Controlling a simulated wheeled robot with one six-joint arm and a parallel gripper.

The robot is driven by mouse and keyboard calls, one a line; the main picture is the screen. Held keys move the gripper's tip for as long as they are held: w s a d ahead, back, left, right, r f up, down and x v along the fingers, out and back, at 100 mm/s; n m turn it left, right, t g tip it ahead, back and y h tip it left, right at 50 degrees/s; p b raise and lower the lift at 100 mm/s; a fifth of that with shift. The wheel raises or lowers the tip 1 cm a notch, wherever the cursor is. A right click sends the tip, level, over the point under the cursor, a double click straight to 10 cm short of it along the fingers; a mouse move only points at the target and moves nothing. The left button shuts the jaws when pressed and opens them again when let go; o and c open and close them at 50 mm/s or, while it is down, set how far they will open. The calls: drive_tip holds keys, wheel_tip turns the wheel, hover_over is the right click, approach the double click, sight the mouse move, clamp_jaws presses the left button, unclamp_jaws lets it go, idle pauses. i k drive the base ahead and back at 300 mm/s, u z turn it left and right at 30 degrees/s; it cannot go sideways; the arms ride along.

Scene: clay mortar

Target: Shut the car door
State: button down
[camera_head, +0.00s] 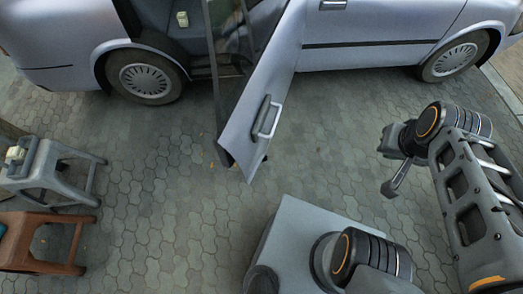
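The car door (262,100) stands wide open, swung out from the silver-grey car (378,22) toward me. Its outer side faces right and carries a grey handle (266,118). Its window frame and the dark door opening show to the left. My gripper (391,180) is right of the door, clearly apart from it and touching nothing that I can see. It is small and partly hidden by the wrist, so I cannot make out whether its fingers are open or shut.
A grey stool (48,168) with a small pale object on it and a brown wooden stool (40,240) stand at the left. The paved ground (160,170) is clear between stools and door, and also between door and my gripper. A kerb runs along the upper right.

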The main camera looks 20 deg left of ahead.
sight(253, 93)
drive_tip(key=k, duration=0.8)
drive_tip(key=u, duration=1.35)
drive_tip(key=i, duration=0.5)
